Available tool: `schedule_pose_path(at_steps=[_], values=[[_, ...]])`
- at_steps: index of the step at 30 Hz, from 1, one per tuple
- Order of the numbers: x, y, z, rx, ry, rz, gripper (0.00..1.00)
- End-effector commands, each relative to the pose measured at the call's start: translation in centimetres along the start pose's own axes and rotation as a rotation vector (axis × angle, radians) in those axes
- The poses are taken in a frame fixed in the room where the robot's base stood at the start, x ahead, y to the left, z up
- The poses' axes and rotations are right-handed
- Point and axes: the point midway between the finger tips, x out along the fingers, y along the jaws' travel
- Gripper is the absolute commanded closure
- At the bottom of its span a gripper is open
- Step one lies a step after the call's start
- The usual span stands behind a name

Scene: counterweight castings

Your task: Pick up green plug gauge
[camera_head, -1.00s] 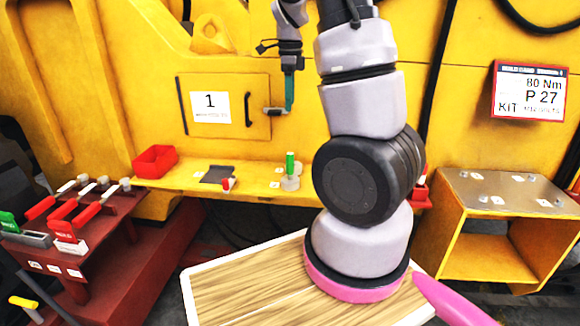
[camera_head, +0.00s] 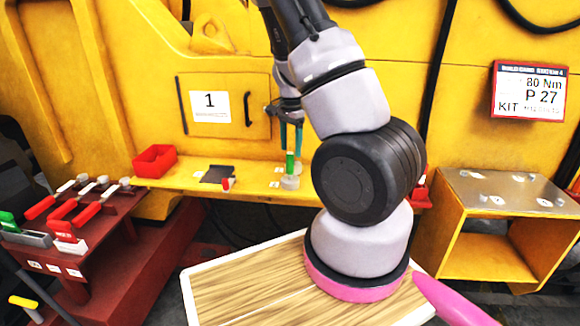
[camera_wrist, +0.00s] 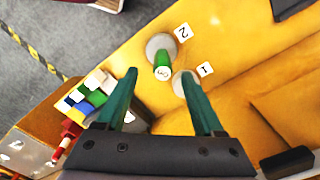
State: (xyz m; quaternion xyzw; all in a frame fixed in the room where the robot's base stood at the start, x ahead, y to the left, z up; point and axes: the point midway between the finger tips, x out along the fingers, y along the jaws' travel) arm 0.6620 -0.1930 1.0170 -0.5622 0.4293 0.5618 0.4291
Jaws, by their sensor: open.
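The green plug gauge (camera_head: 290,163) stands upright on the yellow shelf (camera_head: 190,175), its lower end in a round grey holder (camera_head: 290,182). In the wrist view the gauge (camera_wrist: 162,72) shows its green body and a pale marked end, beside a label reading 2. My gripper (camera_head: 291,140) is open just above and around the top of the gauge in the head view. In the wrist view my gripper (camera_wrist: 168,82) has its two teal fingers apart, with the gauge between and beyond their tips. Contact cannot be told. A second grey holder (camera_wrist: 185,82) by label 1 is partly hidden by the right finger.
A red bin (camera_head: 155,161) and a dark pad (camera_head: 217,174) lie left on the shelf. A yellow panel with a handle (camera_head: 247,108) stands behind. Coloured blocks (camera_wrist: 88,95) sit left in the wrist view. A yellow open stand (camera_head: 490,225) is at right.

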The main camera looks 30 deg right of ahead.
Motion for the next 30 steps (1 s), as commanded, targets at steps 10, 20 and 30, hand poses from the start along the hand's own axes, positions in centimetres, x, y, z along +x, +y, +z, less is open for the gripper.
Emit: schedule_pose_path(at_steps=[10,20,30], values=[[4.5,-0.3,0.0,0.0,-0.001,0.003,0.31],[5.3,-0.4,0.0,0.0,0.0,0.0,0.31],[5.3,-0.4,0.0,0.0,0.0,0.0,1.0]])
